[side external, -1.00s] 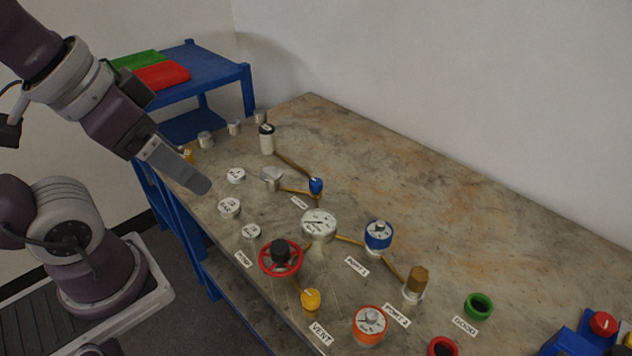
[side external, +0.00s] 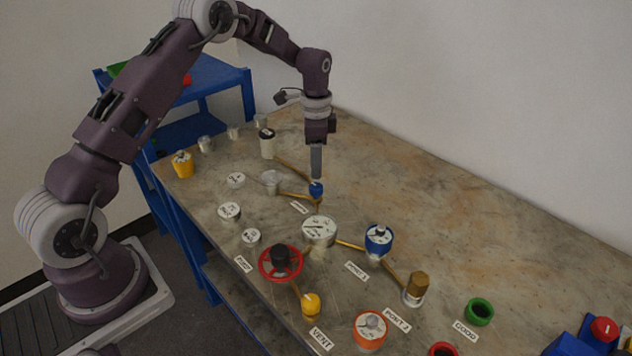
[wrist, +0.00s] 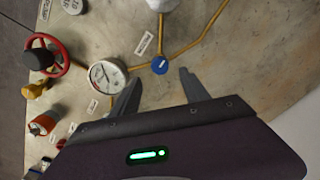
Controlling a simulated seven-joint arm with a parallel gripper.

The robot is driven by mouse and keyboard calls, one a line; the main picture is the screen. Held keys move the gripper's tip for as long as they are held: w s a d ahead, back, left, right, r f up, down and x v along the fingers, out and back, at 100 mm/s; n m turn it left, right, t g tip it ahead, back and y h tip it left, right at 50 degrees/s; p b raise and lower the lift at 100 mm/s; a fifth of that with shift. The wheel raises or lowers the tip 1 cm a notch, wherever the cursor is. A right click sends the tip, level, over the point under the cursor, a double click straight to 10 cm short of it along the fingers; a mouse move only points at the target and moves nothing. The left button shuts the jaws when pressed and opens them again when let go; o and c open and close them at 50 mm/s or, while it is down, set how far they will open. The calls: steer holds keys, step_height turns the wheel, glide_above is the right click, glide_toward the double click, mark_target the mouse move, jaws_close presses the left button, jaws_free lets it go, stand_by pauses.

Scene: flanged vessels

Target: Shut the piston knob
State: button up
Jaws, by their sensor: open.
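A small blue knob (side external: 316,189) with a light line on its top stands on a brass pipe run on the bench. A small white label (side external: 299,207) lies close to it, its text too small to read for certain. In the wrist view the blue knob (wrist: 159,65) shows just beyond and between my fingertips. My gripper (side external: 316,177) points straight down directly over the knob, its fingers open. In the wrist view the two fingers of my gripper (wrist: 161,74) are spread apart with nothing between them. I cannot tell whether the fingertips touch the knob.
A round white gauge (side external: 319,230) stands in front of the knob, with a red handwheel (side external: 281,262) to its left. A blue-ringed dial (side external: 379,239) and a brass fitting (side external: 416,286) are to the right. A white-bodied cylinder (side external: 267,143) stands behind. The bench right of the knob is clear.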

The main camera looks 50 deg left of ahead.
mark_target(316, 185)
step_height(316, 185, down, 7)
steer(key=shift+f, duration=0.1)
jaws_close()
stand_by(0.3)
